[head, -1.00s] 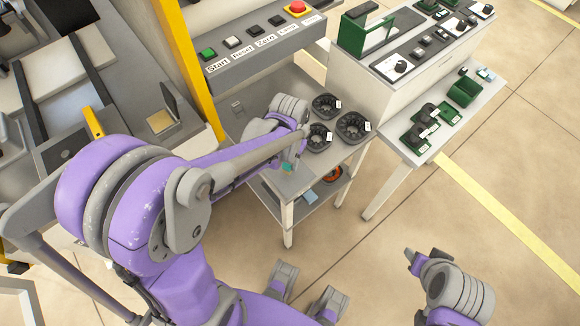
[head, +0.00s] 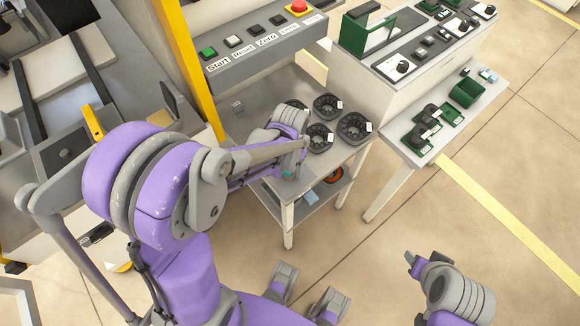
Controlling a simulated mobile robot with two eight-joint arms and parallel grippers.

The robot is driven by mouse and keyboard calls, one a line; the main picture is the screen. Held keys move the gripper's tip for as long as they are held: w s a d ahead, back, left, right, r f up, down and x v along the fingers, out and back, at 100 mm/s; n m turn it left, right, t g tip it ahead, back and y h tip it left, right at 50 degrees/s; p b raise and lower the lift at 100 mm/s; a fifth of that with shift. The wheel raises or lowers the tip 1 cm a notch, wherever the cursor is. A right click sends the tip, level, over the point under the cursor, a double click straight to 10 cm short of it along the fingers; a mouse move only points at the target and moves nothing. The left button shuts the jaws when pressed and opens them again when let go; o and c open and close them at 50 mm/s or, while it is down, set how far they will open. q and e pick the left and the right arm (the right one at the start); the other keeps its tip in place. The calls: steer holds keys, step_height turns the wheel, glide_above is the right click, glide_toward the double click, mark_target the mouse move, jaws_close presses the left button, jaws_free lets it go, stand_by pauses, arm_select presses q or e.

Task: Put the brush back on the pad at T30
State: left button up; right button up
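My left arm reaches from the left over the low grey table (head: 270,95). Its gripper (head: 290,168) is at the table's front corner, mostly hidden by its own wrist. A small teal piece (head: 288,175) shows at the fingertips; I cannot tell whether it is the brush or part of a pad, or whether the fingers hold it. No brush or T30 label can be made out. My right gripper (head: 413,262) hangs over bare floor at the lower right, apart from everything; its finger gap is unclear.
Several black round trays (head: 354,128) with white tags stand close beside my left wrist. A panel with push buttons (head: 262,40) overhangs the table's back. A shelf below holds an orange item (head: 334,174). A side table (head: 408,148) carries green bins. Floor ahead is clear.

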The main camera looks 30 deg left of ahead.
arm_select(q)
steer(key=shift+r, duration=0.2)
step_height(320, 180, up, 12)
steer(key=p, duration=0.2)
steer(key=s+d+t, duration=0.3)
steer(key=s+t, duration=0.2)
steer(key=s, duration=0.5)
steer(key=shift+s+d, duration=0.15)
steer(key=shift+s, duration=0.2)
steer(key=shift+r, duration=0.1)
steer(key=shift+c, duration=0.2)
steer(key=shift+c, duration=0.5)
